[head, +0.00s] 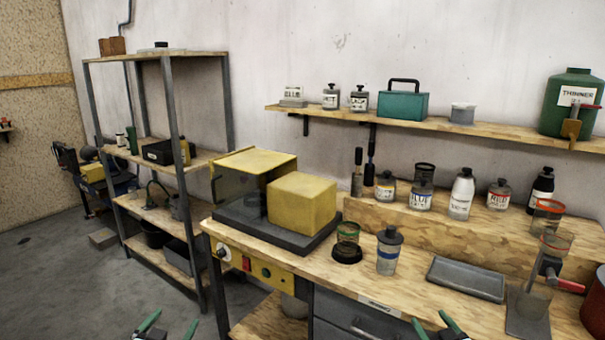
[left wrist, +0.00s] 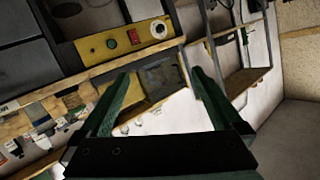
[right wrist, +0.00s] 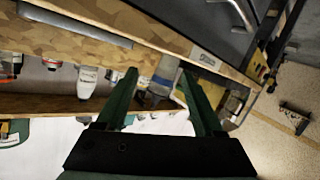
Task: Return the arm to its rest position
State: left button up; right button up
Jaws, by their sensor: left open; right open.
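My left gripper (head: 168,326) is at the bottom edge of the head view, left of the workbench front. Its two green fingers are apart with nothing between them, as the left wrist view (left wrist: 155,95) also shows. My right gripper (head: 432,326) is at the bottom edge, in front of the bench drawers. Its green fingers are apart and empty in the right wrist view (right wrist: 155,95); a grey bottle (right wrist: 160,80) shows beyond them, at a distance. Both arms are mostly out of the head view.
The wooden workbench (head: 330,275) carries a yellow machine (head: 302,203), a capped bottle (head: 389,250), a jar (head: 347,240) and a grey tray (head: 466,278). A wall shelf (head: 430,122) holds bottles and a green jug (head: 572,100). A metal rack (head: 175,130) stands left. Floor (head: 45,270) is open there.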

pick_arm(q)
jog(key=s+d+f+g+h, duration=0.1)
jog(key=s+d+f+g, duration=0.1)
jog(key=s+d+f, duration=0.2)
jog(key=s+d+f+g+b, duration=0.1)
jog(key=s+d+f, duration=0.3)
jog(key=s+f, duration=0.5)
jog(key=s+d+f+n+g+h+b, duration=0.1)
jog(key=s+d+f, duration=0.3)
jog(key=s, duration=1.6)
notch_tip(320, 180, down, 4)
jog(key=shift+d+r+g+h, duration=0.2)
jog(key=shift+d+g+h, duration=0.15)
jog(key=shift+g, duration=0.45)
pick_arm(e)
jog(key=s+a+f+g+y, duration=0.1)
jog(key=s+a+f+g, duration=0.1)
jog(key=s+a+f, duration=0.2)
jog(key=s+a+f+g, duration=0.1)
jog(key=s+a+f, duration=0.3)
jog(key=s+f, duration=0.5)
jog(key=s+a+f+m+g+y, duration=0.1)
jog(key=s+a+f, duration=0.3)
jog(key=s, duration=1.6)
notch_tip(320, 180, down, 4)
jog(key=shift+a+r+g+y, duration=0.2)
jog(key=shift+a+g+y, duration=0.15)
jog(key=shift+g, duration=0.45)
